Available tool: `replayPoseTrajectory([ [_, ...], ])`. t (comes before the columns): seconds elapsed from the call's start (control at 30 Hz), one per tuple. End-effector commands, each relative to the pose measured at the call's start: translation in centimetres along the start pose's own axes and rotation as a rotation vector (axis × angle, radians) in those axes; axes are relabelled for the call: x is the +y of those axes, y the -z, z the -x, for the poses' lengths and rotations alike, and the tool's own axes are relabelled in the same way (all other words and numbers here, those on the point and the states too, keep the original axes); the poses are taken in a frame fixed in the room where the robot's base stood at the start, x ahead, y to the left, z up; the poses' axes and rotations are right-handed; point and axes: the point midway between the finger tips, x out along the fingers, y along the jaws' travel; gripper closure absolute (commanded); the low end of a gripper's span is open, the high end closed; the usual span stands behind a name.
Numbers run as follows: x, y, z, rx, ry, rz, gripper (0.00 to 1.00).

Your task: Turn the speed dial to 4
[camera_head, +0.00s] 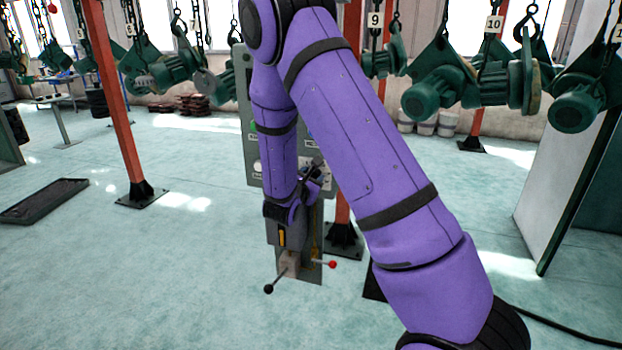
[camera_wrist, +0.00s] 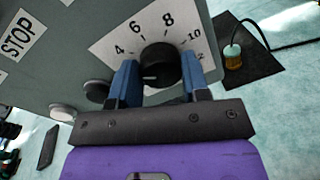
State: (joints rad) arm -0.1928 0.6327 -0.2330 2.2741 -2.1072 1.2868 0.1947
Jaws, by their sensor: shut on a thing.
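The speed dial (camera_wrist: 160,65) is a round black knob on a pale scale plate in the wrist view. The plate reads 4, 6, 8 and 10, with a partly covered number at the right. A short white mark on the knob's lower face points left, below the 4. My gripper (camera_wrist: 159,82) has its blue fingers on the knob's left and right sides, shut on it. The left finger covers part of the scale. In the head view my gripper (camera_head: 312,178) is at the grey control box (camera_head: 255,166); my arm hides the dial there.
A STOP label (camera_wrist: 20,36) and dark and pale buttons (camera_wrist: 96,91) lie left of the dial. Below the box are levers with a black knob (camera_head: 268,289) and a red knob (camera_head: 332,265). Green hoists (camera_head: 440,88) hang behind.

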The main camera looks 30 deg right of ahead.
Motion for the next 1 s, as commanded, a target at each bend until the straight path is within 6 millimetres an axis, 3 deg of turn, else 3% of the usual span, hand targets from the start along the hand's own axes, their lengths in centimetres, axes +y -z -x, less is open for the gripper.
replayPoseTrajectory([
  [0.4, -0.13, -0.03, 0.02, 0.021, 0.0, -0.229, 0.81],
  [1.0, -0.14, 0.0, 0.03, 0.026, -0.001, -0.274, 0.81],
])
